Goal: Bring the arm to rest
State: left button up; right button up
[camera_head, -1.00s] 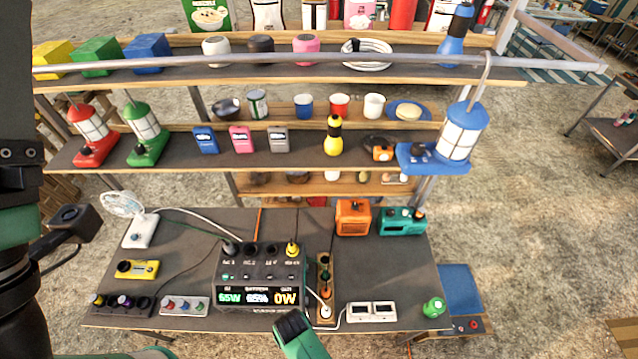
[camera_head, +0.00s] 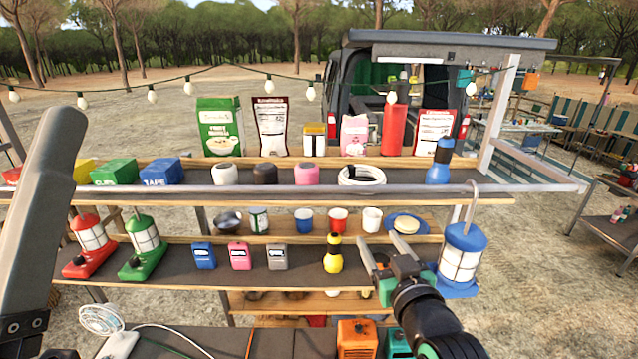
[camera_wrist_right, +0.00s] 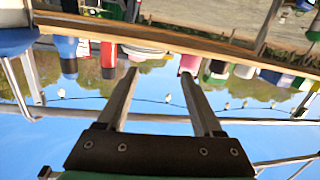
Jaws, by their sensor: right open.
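My right gripper (camera_head: 387,250) is open and empty in the head view. It is raised in front of the middle shelf, between the yellow flashlight (camera_head: 333,255) and the blue lantern (camera_head: 462,250). In the right wrist view its two fingers (camera_wrist_right: 160,73) stand apart with nothing between them, and the scene appears upside down. A link of my left arm fills the left edge of the head view; the left gripper itself is out of view.
The shelf rack's rail (camera_head: 300,190) runs across above the gripper, and the blue lantern hangs close to its right. Red (camera_head: 88,245) and green (camera_head: 143,245) lanterns stand at left. An orange box (camera_head: 357,338) sits on the bench below.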

jog(key=s+d+r+m+t, duration=0.1)
jog(key=s+d+r+t, duration=0.1)
jog(key=s+r, duration=0.35)
jog(key=s+d+r+t, duration=0.2)
jog(key=d+r, duration=0.1)
jog(key=r, duration=0.5)
jog(key=s+d+r+m+t, duration=0.1)
jog(key=s+r+t, duration=0.5)
jog(key=s+r, duration=0.7)
jog(key=s, duration=0.4)
jog(key=shift+s+d+r+t, duration=0.2)
jog(key=shift+d+r+t, duration=0.1)
jog(key=shift+r, duration=0.1)
